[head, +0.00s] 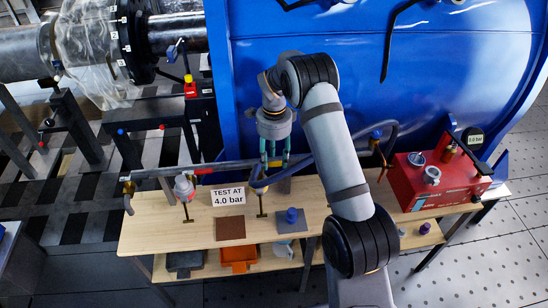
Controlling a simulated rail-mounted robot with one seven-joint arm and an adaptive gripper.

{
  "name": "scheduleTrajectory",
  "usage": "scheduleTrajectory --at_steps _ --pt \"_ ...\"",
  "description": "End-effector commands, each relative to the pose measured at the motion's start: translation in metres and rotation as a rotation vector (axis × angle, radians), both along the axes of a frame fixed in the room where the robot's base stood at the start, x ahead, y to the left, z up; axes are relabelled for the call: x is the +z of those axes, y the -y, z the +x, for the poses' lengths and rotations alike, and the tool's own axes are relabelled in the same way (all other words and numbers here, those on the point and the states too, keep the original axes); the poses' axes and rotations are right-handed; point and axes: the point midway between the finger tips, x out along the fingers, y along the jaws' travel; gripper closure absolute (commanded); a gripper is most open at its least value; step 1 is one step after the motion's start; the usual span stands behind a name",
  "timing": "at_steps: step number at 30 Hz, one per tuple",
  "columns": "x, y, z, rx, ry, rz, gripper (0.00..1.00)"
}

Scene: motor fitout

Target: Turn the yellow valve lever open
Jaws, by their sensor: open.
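My gripper (274,168) hangs pointing down above the back of the wooden bench. Its two teal fingers are apart, just over the horizontal grey pipe (220,164). Whether the fingers touch anything is too small to tell.
The bench (160,225) carries a "TEST AT 4.0 bar" sign (228,196), a brown plate (230,229), a blue knob (291,215) and a red pump unit (437,182). A large blue tank (420,60) stands behind. An orange bin (239,255) sits on the lower shelf.

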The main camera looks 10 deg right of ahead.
Motion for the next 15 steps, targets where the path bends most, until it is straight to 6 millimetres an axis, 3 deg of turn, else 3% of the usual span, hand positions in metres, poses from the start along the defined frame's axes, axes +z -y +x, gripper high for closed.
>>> scheduleTrajectory --at_steps 12,15 --pt "-0.0112 -0.0004 0.0001 0.001 0.001 0.000 0.57" --pt "-0.0110 -0.0004 0.0001 0.002 0.001 0.000 0.63"
